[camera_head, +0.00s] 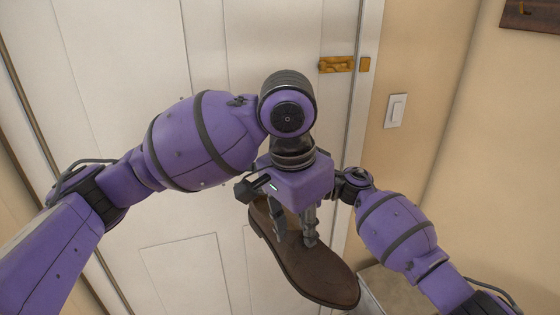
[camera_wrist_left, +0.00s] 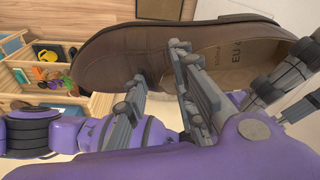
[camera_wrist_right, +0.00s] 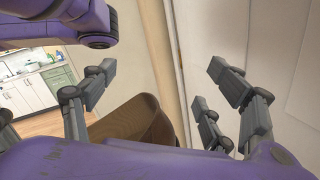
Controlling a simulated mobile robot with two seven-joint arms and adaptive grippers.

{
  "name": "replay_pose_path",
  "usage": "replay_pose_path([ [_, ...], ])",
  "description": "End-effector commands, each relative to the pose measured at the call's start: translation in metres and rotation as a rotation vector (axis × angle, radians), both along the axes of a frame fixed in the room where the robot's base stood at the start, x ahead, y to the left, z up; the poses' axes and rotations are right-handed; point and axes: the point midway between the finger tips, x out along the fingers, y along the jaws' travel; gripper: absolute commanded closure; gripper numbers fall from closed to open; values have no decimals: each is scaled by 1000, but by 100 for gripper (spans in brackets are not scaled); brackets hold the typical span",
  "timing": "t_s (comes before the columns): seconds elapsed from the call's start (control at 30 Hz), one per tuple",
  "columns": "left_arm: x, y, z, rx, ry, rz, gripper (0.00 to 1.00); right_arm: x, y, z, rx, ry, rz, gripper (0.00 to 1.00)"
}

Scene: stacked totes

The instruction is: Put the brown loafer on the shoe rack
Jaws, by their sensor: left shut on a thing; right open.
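The brown loafer (camera_head: 325,278) hangs in the air before the white door in the head view, its toe toward the lower right. My left gripper (camera_head: 294,238) is shut on it near the opening; the left wrist view shows the fingers against the loafer (camera_wrist_left: 125,48) and its labelled insole. My right gripper (camera_wrist_right: 160,82) is open, with part of the loafer (camera_wrist_right: 140,118) showing between its fingers in the right wrist view. In the head view it is mostly hidden behind the left hand. I cannot tell whether it touches the loafer. I cannot identify the shoe rack in any view.
The white door (camera_head: 180,250) with a brass latch (camera_head: 337,64) stands close behind my arms. A pale flat-topped piece (camera_head: 395,290) is at lower right. A wooden shelf unit (camera_wrist_left: 98,105) with small items is at left in the left wrist view. Kitchen cabinets (camera_wrist_right: 58,78) are farther off.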

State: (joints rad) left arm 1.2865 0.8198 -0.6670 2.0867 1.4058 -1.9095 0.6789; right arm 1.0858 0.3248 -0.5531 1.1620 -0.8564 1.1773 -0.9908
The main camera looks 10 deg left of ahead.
Motion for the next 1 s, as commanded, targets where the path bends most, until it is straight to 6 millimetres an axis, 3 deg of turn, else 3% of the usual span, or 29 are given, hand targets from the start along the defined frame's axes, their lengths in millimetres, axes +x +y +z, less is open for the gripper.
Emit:
replay_pose_path([
  [0.17,0,0,1,-1,-2,0,100,-20,11,7,-243,-408,244,21],
  [0.43,0,0,1,-1,-2,0,100,-6,-30,25,-616,-866,585,21],
  [0.6,0,0,1,-1,-2,0,100,8,-58,45,-775,-994,710,21],
  [0.73,0,0,1,-1,-1,0,100,13,-69,52,-831,-1028,753,21],
  [0.87,0,0,0,-1,-1,0,100,11,-69,45,-841,-1034,765,21],
  [1.0,0,0,0,-1,-1,0,100,4,-63,25,-838,-1033,765,21],
])
